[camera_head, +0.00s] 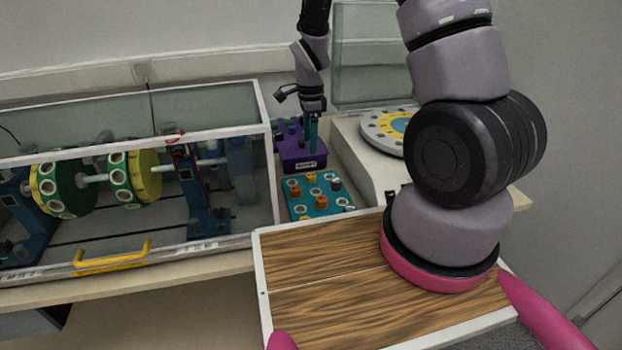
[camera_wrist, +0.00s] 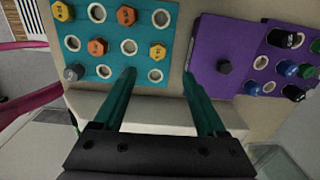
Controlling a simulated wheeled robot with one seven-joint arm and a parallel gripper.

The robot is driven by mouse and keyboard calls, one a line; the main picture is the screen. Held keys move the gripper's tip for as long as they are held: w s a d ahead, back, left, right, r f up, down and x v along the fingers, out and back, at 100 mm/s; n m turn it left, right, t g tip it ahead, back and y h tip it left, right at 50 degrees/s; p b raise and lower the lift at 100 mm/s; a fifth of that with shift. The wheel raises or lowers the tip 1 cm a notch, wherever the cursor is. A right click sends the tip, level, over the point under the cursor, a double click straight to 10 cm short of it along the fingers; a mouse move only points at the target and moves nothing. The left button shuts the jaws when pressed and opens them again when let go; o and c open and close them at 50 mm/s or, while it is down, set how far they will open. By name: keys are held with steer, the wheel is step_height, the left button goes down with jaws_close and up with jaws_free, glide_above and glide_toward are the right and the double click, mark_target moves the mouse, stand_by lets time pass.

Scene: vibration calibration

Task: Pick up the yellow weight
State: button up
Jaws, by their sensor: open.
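Two yellow hex-headed weights sit in the teal holder block (camera_wrist: 115,35) in the wrist view. One yellow weight (camera_wrist: 62,11) is at the upper left and the other yellow weight (camera_wrist: 158,52) is at the right edge. In the head view the block (camera_head: 300,208) lies on the bench, with one yellow weight (camera_head: 312,176) at its back and another (camera_head: 306,218) at its front. My gripper (camera_wrist: 159,74) is open, with nothing between its green fingers. In the head view my gripper (camera_head: 313,142) hangs over the purple box behind the block.
The block also holds orange weights (camera_wrist: 97,47) and a grey weight (camera_wrist: 73,72), among empty round holes. A purple box (camera_wrist: 218,45) with several dark, blue and green knobs stands beside it. A glass-sided rotor case (camera_head: 262,125) stands left, and a round yellow-centred disc (camera_head: 375,125) right.

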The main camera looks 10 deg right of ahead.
mark_target(311, 175)
steer(key=f, duration=1.1)
steer(key=shift+s+d+f, duration=0.1)
steer(key=shift+s+f, duration=0.05)
steer(key=shift+s, duration=0.05)
jaws_close()
